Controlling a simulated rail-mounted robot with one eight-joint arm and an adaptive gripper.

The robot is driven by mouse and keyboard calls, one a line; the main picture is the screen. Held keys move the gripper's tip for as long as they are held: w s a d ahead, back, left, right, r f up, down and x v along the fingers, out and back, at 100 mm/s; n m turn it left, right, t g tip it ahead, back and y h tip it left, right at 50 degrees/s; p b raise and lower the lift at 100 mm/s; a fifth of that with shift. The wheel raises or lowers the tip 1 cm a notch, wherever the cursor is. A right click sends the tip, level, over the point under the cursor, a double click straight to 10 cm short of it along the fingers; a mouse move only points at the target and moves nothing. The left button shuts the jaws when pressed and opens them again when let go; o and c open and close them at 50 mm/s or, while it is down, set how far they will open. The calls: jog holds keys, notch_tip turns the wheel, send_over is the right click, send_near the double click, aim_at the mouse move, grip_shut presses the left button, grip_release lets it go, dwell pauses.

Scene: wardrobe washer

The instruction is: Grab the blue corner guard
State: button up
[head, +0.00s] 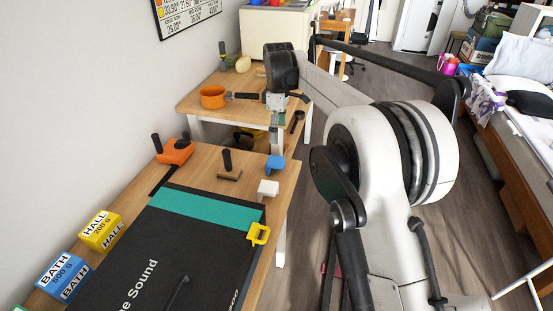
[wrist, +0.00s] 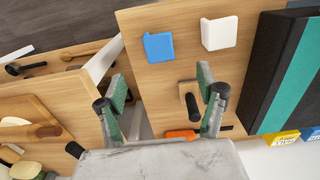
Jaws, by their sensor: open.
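The blue corner guard (head: 275,163) lies on the near wooden table, close to its right edge. It also shows in the wrist view (wrist: 158,46), beyond the fingertips and apart from them. My gripper (head: 276,128) points down near the gap between the two tables, above and behind the blue guard in the head view. In the wrist view its two green-padded fingers (wrist: 162,85) are spread apart with nothing between them.
A white corner guard (head: 268,188) lies beside the blue one, and a yellow guard (head: 259,235) sits at the black case's edge. A dark-handled wooden tool (head: 229,172) and an orange tool (head: 175,151) stand nearby. An orange pot (head: 212,98) is on the far table.

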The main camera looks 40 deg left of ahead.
aim_at(276, 160)
jog(key=f, duration=0.3)
jog(key=a+f, duration=0.1)
jog(key=f, duration=0.5)
jog(key=shift+s+a+f+b, duration=0.2)
jog(key=shift+f+b, duration=0.05)
jog(key=shift+b, duration=0.05)
jog(key=shift+w+d+f, duration=0.1)
jog(key=shift+w+f, duration=0.05)
jog(key=shift+f, duration=1.2)
jog(key=shift+w+d+f, duration=0.1)
jog(key=shift+f, duration=1.25)
jog(key=c, duration=1.1)
jog(key=shift+o, duration=0.2)
jog(key=shift+r, duration=0.15)
